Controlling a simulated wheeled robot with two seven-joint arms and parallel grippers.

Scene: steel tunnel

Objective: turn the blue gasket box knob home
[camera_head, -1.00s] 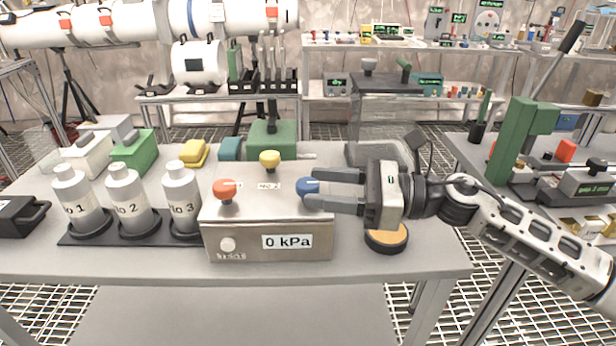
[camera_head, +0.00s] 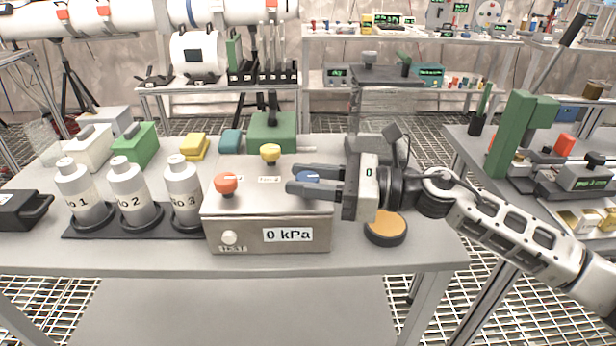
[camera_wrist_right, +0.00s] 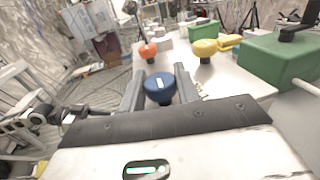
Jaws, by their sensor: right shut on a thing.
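The gasket box (camera_head: 266,232) is a metal box on the table with a "0 kPa" label on its front. The blue knob (camera_head: 308,176) is at the right of its top and is partly hidden by my right gripper (camera_head: 293,180). In the right wrist view the blue knob (camera_wrist_right: 159,84) lies between the two fingers, with a white mark on its top. My right gripper is shut on the blue knob, coming in level from the right. An orange-red knob (camera_head: 226,183) and a yellow knob (camera_head: 270,152) are also on the box. My left gripper is not in view.
Three labelled canisters (camera_head: 129,194) stand in a dark rack left of the box. A round orange-topped pad (camera_head: 386,227) lies to the right, below my right wrist. A green block (camera_head: 272,134) stands behind the box. The table's front edge is clear.

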